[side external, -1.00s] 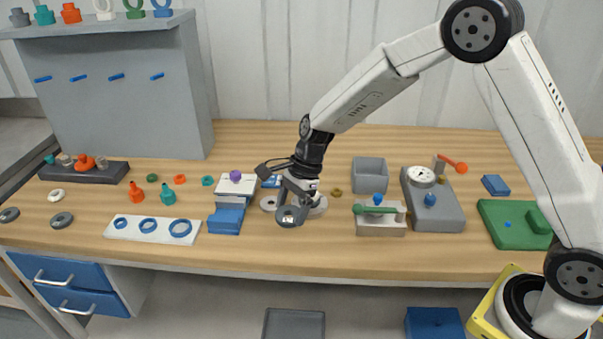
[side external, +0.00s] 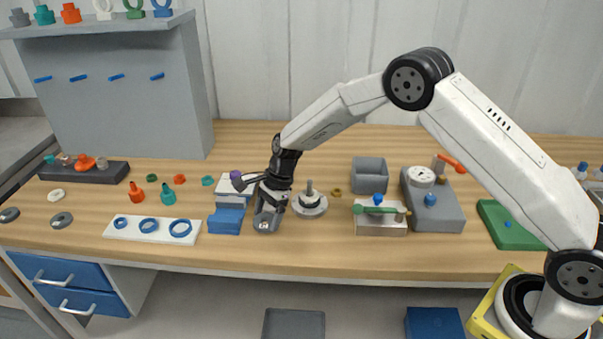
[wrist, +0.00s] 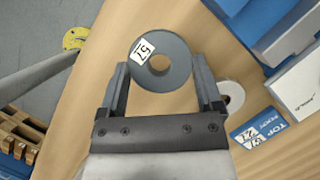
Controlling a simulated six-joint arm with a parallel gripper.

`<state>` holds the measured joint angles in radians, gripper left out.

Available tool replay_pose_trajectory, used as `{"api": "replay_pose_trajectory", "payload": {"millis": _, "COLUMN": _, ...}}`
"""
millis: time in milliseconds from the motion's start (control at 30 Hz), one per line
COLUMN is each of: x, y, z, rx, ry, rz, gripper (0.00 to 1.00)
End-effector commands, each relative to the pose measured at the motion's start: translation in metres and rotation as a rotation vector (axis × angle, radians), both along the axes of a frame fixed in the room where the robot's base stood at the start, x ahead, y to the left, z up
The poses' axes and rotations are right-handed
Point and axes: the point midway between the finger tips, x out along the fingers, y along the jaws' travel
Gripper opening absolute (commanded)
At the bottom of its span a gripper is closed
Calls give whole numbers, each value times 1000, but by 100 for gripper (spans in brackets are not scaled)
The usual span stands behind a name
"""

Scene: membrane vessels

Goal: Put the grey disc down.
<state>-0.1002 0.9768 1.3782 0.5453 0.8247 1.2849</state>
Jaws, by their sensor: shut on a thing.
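The grey disc is a flat ring with a central hole and a white number label; it shows clearly in the wrist view (wrist: 177,49). My gripper (wrist: 161,75) is shut on it, with one finger on each side of its rim. In the side external view my gripper (side external: 267,217) is over the front middle of the bench, just right of the blue stepped block (side external: 227,219). The disc is held low there, and any gap between it and the wood is hard to tell.
A round pale base with an upright pin (side external: 309,203) stands close right of my gripper. A white board with blue rings (side external: 150,229) lies to the left. Two other grey rings (side external: 61,220) lie farther left. Bare wood lies in front, towards the bench edge.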

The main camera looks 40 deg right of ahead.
Motion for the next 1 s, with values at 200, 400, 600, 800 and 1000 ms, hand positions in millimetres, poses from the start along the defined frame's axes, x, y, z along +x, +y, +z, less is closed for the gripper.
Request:
{"api": "replay_pose_trajectory", "payload": {"millis": 200, "x": 2, "y": 0, "z": -3, "rx": 0, "ry": 0, "rz": 0, "gripper": 26}}
{"api": "replay_pose_trajectory", "payload": {"millis": 400, "x": 5, "y": 1, "z": -21, "rx": 0, "ry": 1, "rz": -1, "gripper": 26}}
{"api": "replay_pose_trajectory", "payload": {"millis": 600, "x": 5, "y": 1, "z": -36, "rx": 0, "ry": 0, "rz": 0, "gripper": 26}}
{"api": "replay_pose_trajectory", "payload": {"millis": 800, "x": 5, "y": 1, "z": -36, "rx": 0, "ry": -1, "rz": 0, "gripper": 26}}
{"api": "replay_pose_trajectory", "payload": {"millis": 1000, "x": 5, "y": 1, "z": -39, "rx": 0, "ry": -1, "rz": 0, "gripper": 26}}
